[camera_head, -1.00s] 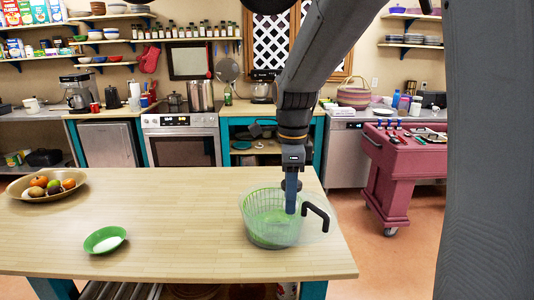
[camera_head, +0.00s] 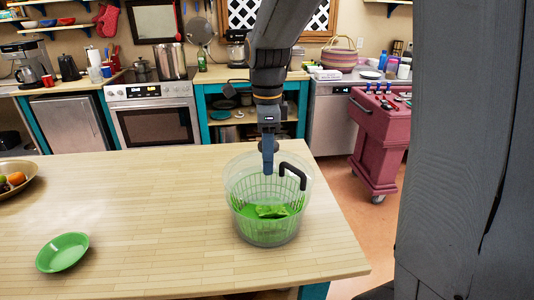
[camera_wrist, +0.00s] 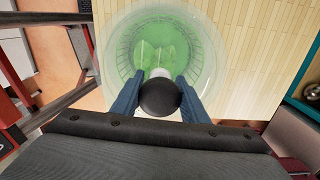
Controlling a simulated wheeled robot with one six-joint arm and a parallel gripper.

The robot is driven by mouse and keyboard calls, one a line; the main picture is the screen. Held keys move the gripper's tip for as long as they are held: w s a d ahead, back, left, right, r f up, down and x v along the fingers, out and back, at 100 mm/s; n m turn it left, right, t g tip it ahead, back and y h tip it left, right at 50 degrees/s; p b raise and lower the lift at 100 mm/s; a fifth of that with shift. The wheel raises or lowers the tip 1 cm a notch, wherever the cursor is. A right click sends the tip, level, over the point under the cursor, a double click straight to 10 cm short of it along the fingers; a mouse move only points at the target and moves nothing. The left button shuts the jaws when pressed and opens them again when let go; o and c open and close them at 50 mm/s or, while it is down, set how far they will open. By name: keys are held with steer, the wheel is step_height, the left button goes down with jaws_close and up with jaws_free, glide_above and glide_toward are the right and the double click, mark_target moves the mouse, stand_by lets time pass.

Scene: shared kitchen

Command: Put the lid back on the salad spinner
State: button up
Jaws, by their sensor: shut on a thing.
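The salad spinner (camera_head: 268,230) stands upright near the right end of the wooden table: a clear bowl with a green basket and bright green stuff inside. Its see-through lid is hard to make out; a black curved handle (camera_head: 294,172) shows over the bowl's far right side. My gripper (camera_head: 268,172) points down over the spinner. In the wrist view my gripper's blue fingers (camera_wrist: 160,78) are shut on a black round knob (camera_wrist: 159,97), with the clear round outline (camera_wrist: 215,40) of the spinner below. I cannot tell whether the lid touches the bowl's rim.
A green dish (camera_head: 62,252) and a fruit bowl (camera_head: 22,187) stand on the table (camera_head: 150,230) to the left. The table's middle is clear. Its right edge is close to the spinner. A maroon cart (camera_head: 378,140) stands beyond, on the right.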

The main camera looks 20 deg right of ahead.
steer(key=shift+f+b, duration=1.45)
steer(key=shift+f, duration=0.45)
steer(key=shift+a+p, duration=0.1)
steer(key=shift+p, duration=0.65)
steer(key=shift+f+b, duration=0.3)
steer(key=shift+f, duration=0.35)
steer(key=o, duration=0.9)
steer(key=shift+r, duration=0.1)
steer(key=shift+r+p, duration=4.75)
steer(key=shift+r, duration=0.7)
